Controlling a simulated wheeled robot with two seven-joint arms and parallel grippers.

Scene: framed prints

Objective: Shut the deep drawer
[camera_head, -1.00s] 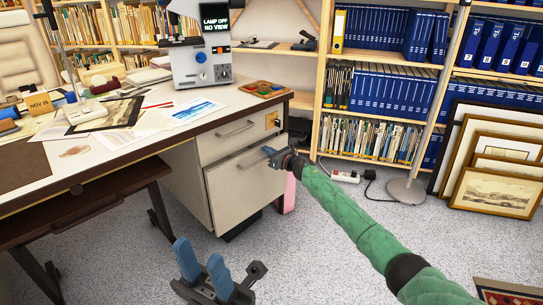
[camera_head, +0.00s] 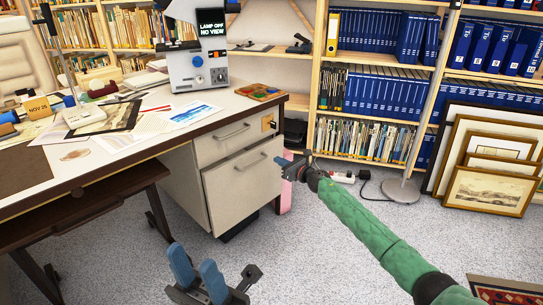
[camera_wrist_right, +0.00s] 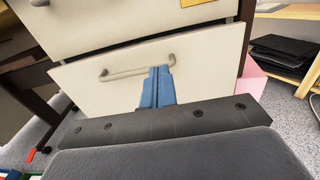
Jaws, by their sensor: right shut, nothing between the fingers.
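The deep drawer (camera_head: 240,195) is the lower, tall, cream front in the desk pedestal. It looks nearly flush below the shallow drawer (camera_head: 222,143), with a thin dark gap between them; whether it is fully home is hard to tell. Its bar handle (camera_head: 250,161) is empty. My right gripper (camera_head: 283,163) is shut and empty, just right of the deep drawer's front. In the right wrist view its blue fingers (camera_wrist_right: 157,86) overlap the drawer front near the handle's right end; contact cannot be told. My left gripper (camera_head: 193,262) is open and empty, low in front of the desk.
The desk top (camera_head: 215,110) overhangs the pedestal and carries papers and a grey device (camera_head: 198,68). A pink object (camera_head: 286,190) stands beside the pedestal. A power strip (camera_head: 343,178) and framed prints (camera_head: 488,190) are on the right. The carpet before the drawers is clear.

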